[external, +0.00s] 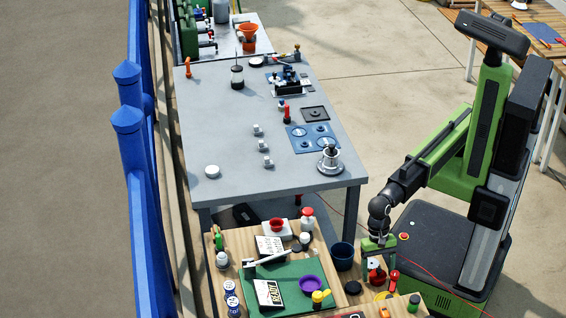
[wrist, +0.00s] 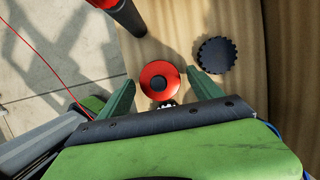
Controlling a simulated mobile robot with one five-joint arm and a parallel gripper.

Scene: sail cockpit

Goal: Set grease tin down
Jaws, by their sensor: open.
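A round red thing with a dark centre, which I take to be the grease tin (wrist: 158,84), stands on the wooden surface (wrist: 180,40) in the wrist view. My gripper (wrist: 160,84) is open around it, with one green finger on each side. A narrow gap shows at the left finger; at the right finger I cannot tell whether it touches. The tin's lower part is hidden by my gripper body. In the external view, my gripper (external: 378,262) points down over the wooden bench's right part, with the red tin (external: 377,276) between its fingers.
A dark notched disc (wrist: 216,55) lies right of the tin. A red and black cylinder (wrist: 122,14) stands close on the upper left. In the external view, a dark blue bucket (external: 343,257) is left of my gripper, and a green mat (external: 290,290) holds a purple bowl (external: 312,285).

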